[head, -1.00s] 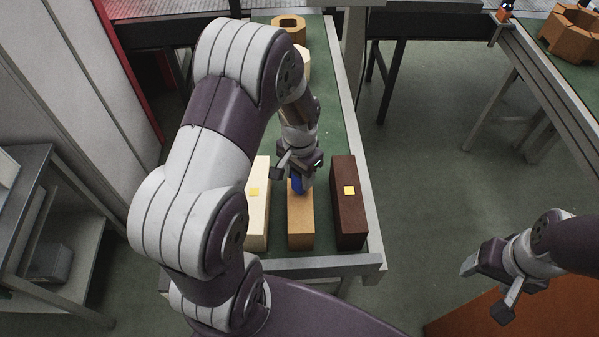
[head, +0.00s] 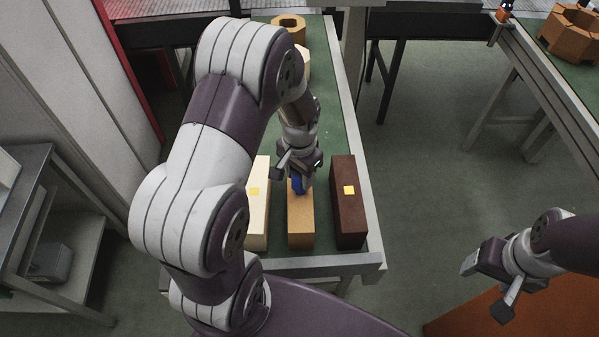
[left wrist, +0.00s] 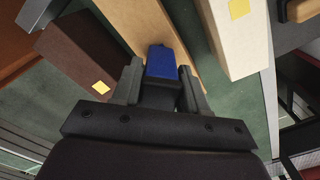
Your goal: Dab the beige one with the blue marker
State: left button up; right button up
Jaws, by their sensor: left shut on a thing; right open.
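My left gripper (head: 297,174) is shut on the blue marker (head: 298,187), which points down over the middle, tan-beige brick (head: 301,226). The marker also shows between the fingers in the left wrist view (left wrist: 162,63), in front of the tan-beige brick (left wrist: 137,20). I cannot tell whether its tip touches the brick; the contact spot is hidden. A cream brick (head: 259,220) with a yellow square stands to the left, partly behind my arm. A dark brown brick (head: 348,215) with a yellow square stands to the right. My right gripper (head: 482,287) is open and empty, off the table.
The bricks stand on a green-topped table (head: 341,130) with a grey frame. A tan ring-shaped block (head: 289,26) and a pale block lie at its far end. Another table with an orange-brown block (head: 572,32) is at the upper right. Open floor lies between the tables.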

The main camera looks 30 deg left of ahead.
pick_arm(q)
jog(key=shift+r+p, duration=3.2)
jog(key=shift+r, duration=0.35)
jog(key=shift+f, duration=0.1)
